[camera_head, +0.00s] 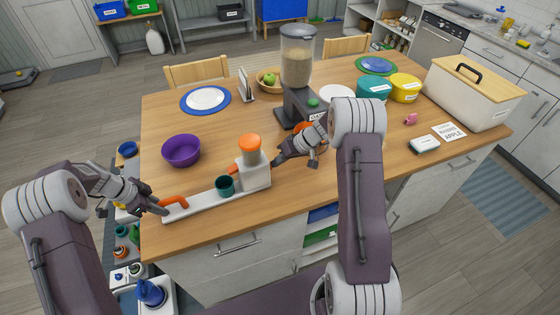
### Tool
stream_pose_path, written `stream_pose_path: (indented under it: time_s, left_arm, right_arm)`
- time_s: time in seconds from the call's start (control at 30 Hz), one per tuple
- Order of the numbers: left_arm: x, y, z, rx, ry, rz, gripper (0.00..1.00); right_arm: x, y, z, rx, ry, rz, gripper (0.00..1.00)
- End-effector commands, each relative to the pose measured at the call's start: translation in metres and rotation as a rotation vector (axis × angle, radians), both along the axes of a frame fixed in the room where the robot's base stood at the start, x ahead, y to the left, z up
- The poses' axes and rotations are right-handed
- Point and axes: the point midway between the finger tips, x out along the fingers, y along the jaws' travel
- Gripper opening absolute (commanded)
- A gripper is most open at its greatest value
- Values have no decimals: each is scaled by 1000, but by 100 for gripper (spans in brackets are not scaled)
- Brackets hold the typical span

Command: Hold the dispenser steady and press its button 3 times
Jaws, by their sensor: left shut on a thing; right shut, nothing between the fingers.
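A white dispenser (254,176) stands on the wooden table near its front edge. It has a round orange button (249,143) on top, a small orange spout and a long flat base reaching left. A teal cup (225,186) stands on that base in front of the spout. My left gripper (163,209) is shut on the orange handle (176,202) at the base's left end. My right gripper (279,161) is shut and empty, just right of the dispenser body and lower than the button top. Whether it touches the body is unclear.
A tall grey machine with a clear hopper (297,62) stands behind my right gripper. A purple bowl (181,150) is left of the dispenser. Teal (373,88) and yellow (405,88) tubs and a white bin (470,97) stand at the right.

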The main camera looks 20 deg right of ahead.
Motion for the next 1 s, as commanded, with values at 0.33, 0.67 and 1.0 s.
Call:
stream_pose_path:
  time_s: [0.33,0.67,1.0]
  left_arm:
    - [-1,-2,-1,-3,4,-1,0]
    - [-2,-3,-1,-5,6,-2,0]
    - [-1,-1,-1,-2,5,-1,0]
  right_arm:
    - [-2,18,0,6,3,7,0]
    - [1,-23,0,1,-2,-3,0]
    - [-24,-65,61,-5,-6,-5,0]
